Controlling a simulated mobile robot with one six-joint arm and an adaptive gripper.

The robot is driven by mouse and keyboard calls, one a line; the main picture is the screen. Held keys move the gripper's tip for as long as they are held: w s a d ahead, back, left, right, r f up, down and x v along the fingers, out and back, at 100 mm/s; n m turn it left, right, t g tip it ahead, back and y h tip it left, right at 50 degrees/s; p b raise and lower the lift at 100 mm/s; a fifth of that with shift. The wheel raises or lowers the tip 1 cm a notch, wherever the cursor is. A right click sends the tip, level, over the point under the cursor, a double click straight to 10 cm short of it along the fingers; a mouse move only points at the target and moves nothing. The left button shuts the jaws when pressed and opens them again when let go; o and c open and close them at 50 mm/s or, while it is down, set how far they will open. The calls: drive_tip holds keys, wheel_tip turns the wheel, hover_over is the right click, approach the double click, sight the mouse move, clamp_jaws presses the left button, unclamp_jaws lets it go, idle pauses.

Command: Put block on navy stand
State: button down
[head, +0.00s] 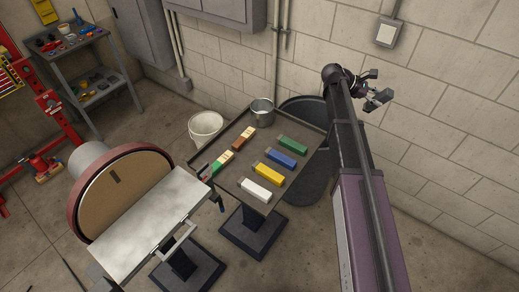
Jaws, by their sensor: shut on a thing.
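My gripper (377,88) is at the end of my raised arm, at the upper right in front of the block wall. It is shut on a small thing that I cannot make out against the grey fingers. It is to the right of the tray-topped stand (319,127) and apart from it. That stand has a dark navy column and base (254,233). On its top lie a white block (257,190), a yellow block (268,173), a blue block (281,158) and a green block (293,144).
Two multicoloured pieces lie along the tray's left side, one brown and cream (243,138), one green (221,164). A metal cup (262,111) stands at its back corner. A white bucket (205,127), a dark bin (310,188) and a disc sander (125,190) stand close around.

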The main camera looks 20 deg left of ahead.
drive_tip(key=s+a+f+y+b, duration=0.2)
drive_tip(key=s+a+f+y, duration=0.2)
drive_tip(key=a, duration=0.3)
drive_tip(key=s+a+f+m+g+y+b, duration=0.1)
drive_tip(key=s+a+f+y, duration=0.3)
drive_tip(key=s+a+f, duration=0.3)
drive_tip(key=s+a+f+y+b, duration=0.2)
drive_tip(key=s+a+f+y, duration=0.3)
drive_tip(key=s+a+f, duration=0.1)
drive_tip(key=shift+a+f+b, duration=0.1)
drive_tip(key=shift+a+b, duration=0.2)
drive_tip(key=shift+a, duration=0.5)
drive_tip(key=shift+s+a+y, duration=0.25)
drive_tip(key=shift+a+y, duration=0.05)
drive_tip(key=shift+a, duration=0.1)
drive_tip(key=b, duration=0.1)
hover_over(303, 139)
drive_tip(key=shift+a+f, duration=0.1)
drive_tip(key=shift+f, duration=0.6)
